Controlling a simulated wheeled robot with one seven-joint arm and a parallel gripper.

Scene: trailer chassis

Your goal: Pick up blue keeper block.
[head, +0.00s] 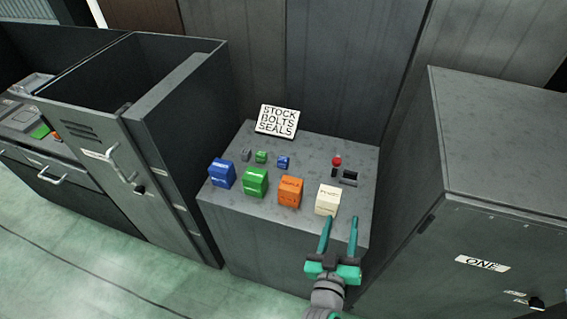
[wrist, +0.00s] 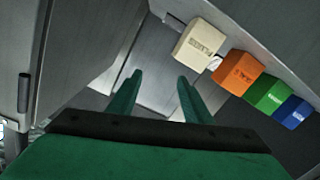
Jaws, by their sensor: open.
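A large blue block (head: 222,173) with a white label stands at the left end of the front row on the grey cabinet top. It also shows at the right in the wrist view (wrist: 292,112). A smaller blue block (head: 283,162) sits behind the row; I cannot tell by label which is the keeper. My gripper (head: 340,222) is open and empty near the cabinet's front right edge, close to the cream block (head: 327,199) and well right of both blue blocks. Its two green fingers show apart in the wrist view (wrist: 160,79).
A green block (head: 255,182) and an orange block (head: 290,191) stand between the large blue and cream blocks. Behind are small grey (head: 246,154) and green (head: 261,157) pieces, a sign (head: 277,121) and a red-knobbed device (head: 337,161). Taller cabinets flank both sides.

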